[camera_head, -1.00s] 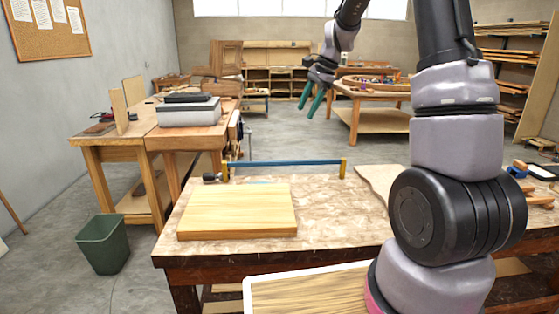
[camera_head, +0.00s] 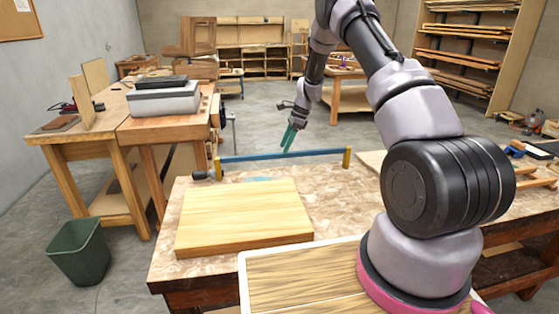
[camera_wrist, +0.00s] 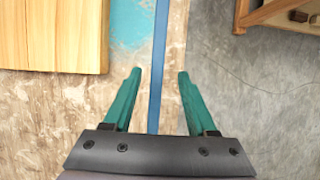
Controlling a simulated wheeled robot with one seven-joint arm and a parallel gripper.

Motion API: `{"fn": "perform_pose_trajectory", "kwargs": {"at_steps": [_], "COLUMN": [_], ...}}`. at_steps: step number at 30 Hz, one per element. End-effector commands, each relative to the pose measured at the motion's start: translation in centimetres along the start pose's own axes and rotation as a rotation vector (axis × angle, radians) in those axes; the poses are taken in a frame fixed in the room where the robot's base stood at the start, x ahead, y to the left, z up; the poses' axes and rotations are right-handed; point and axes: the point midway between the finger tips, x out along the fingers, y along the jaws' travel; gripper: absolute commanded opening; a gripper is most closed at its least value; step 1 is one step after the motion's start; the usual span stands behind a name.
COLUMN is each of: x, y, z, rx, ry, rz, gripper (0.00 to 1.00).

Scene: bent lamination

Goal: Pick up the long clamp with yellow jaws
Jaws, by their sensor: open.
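The long clamp (camera_head: 284,155) has a blue bar and yellow jaws at both ends. It lies along the far edge of the worktable, with a dark handle end at the left. In the wrist view the open, empty gripper (camera_wrist: 157,75) has one finger on each side of the blue clamp bar (camera_wrist: 158,60). The bar passes below and between the fingertips. The clamp's yellow jaws are outside the wrist view.
A wooden board (camera_head: 243,217) lies on the worktable (camera_head: 340,210), in front of the clamp. A blue-green patch (camera_wrist: 128,38) marks the tabletop beside the bar. Another bench (camera_head: 165,128) with a grey box stands at the left. A green bin (camera_head: 79,252) is on the floor.

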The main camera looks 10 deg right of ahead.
Motion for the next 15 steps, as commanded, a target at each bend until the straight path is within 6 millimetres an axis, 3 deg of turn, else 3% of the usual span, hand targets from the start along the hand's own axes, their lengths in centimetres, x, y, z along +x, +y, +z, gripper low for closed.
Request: {"fn": "perform_pose_trajectory", "kwargs": {"at_steps": [5, 15], "x": [1.0, 5.4], "y": [0.1, 0.3], "z": [0.0, -0.1], "rx": [-0.001, 0.000], "ry": [0.000, 0.001], "rz": [0.000, 0.000], "gripper": [0.57, 0.57]}}
